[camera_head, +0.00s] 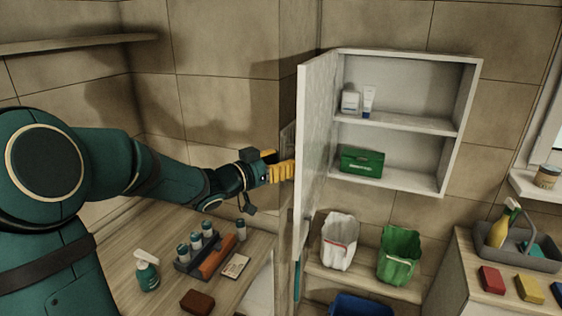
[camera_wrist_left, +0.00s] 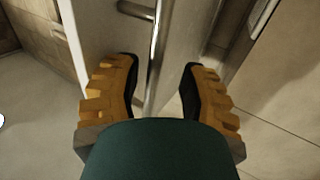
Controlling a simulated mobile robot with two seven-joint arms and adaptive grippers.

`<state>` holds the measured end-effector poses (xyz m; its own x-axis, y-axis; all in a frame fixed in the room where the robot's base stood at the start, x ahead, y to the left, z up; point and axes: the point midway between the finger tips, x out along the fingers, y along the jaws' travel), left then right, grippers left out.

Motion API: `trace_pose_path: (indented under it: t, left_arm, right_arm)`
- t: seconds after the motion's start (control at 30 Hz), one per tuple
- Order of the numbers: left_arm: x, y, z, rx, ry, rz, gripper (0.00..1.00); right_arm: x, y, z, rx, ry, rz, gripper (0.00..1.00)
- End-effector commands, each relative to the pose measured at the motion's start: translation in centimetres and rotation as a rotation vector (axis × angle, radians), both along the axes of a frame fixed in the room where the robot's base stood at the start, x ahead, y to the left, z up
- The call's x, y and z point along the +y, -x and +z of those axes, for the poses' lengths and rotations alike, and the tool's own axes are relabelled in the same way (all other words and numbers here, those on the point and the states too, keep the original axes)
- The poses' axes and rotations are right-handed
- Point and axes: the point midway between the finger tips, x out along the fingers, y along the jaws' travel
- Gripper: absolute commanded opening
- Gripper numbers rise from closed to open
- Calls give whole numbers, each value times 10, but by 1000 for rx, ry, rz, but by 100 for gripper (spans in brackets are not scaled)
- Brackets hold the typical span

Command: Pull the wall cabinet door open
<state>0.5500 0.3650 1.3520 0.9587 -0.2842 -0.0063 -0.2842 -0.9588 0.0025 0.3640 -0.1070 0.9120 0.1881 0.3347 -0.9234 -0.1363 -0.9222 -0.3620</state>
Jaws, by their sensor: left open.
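The white wall cabinet (camera_head: 462,110) hangs on the tiled wall, and its shelves are in plain view. Its door (camera_head: 315,140) is hinged on the left and stands swung well out from the cabinet. My left gripper (camera_head: 285,171) is at the door's outer side, on the left. In the left wrist view, the open fingers (camera_wrist_left: 160,85) stand apart on either side of a metal bar handle (camera_wrist_left: 158,50) on the door (camera_wrist_left: 100,35). Whether a finger touches the bar I cannot tell. My right gripper is not in view.
A green box (camera_head: 361,161) and small white containers (camera_head: 350,101) stand on the cabinet shelves. Below are a white bag (camera_head: 339,241) and a green bag (camera_head: 399,255).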

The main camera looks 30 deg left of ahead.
Motion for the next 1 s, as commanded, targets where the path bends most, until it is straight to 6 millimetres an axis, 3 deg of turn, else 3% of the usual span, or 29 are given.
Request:
trace_pose_path:
  t: [0.37,0.8,1.0]
  left_arm:
    - [3,7,3,-7,-2,1,41]
    - [26,86,3,-5,-2,2,41]
    - [32,109,3,-5,-2,1,41]
  right_arm:
    - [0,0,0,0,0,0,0]
    - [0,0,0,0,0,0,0]
    - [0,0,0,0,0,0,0]
